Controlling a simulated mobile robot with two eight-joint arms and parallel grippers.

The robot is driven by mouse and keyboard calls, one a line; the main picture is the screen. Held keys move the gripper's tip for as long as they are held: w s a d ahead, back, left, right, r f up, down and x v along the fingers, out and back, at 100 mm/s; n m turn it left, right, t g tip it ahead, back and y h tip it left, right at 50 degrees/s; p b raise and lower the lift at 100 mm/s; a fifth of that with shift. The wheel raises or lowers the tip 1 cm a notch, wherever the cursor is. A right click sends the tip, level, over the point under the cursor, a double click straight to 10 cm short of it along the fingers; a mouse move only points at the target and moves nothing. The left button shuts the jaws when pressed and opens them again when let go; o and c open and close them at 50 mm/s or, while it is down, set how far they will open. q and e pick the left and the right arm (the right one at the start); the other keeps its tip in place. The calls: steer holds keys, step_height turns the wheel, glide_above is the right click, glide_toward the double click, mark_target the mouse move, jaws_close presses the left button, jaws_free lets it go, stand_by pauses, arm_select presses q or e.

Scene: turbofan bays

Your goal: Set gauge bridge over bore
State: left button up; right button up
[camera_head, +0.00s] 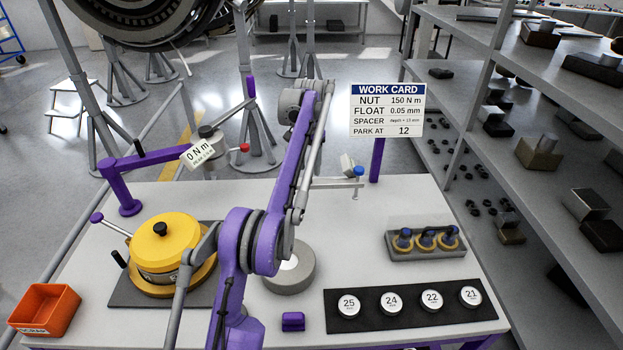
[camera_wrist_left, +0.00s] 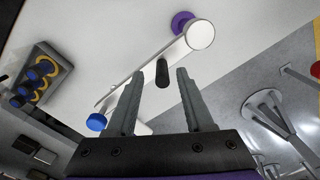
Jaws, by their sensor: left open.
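The gauge bridge appears to be the grey bar (camera_head: 338,184) with a blue knob, right of my purple arm in the head view, which hides its left part. The left wrist view shows a long pale bar (camera_wrist_left: 155,62) with a round disc at one end, a blue knob at the other and a short black grip (camera_wrist_left: 162,76). My left gripper (camera_wrist_left: 172,72) is open, its fingertips close to the black grip; contact is unclear. In the head view the arm hides the gripper. A grey ring (camera_head: 293,279), possibly the bore, lies partly behind the arm.
A yellow housing (camera_head: 162,243) stands on a dark plate at left, beside an orange bin (camera_head: 44,307). A purple block (camera_head: 293,321) sits at front.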

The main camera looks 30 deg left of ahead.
mark_target(309, 182)
arm_select(q)
step_height(309, 182, down, 4)
steer(key=shift+w+a+r+b, duration=0.1)
steer(key=shift+r+b, duration=0.05)
steer(key=shift+b, duration=0.2)
steer(key=shift+w, duration=0.1)
steer(key=shift+c, duration=0.2)
jaws_close()
stand_by(1.0)
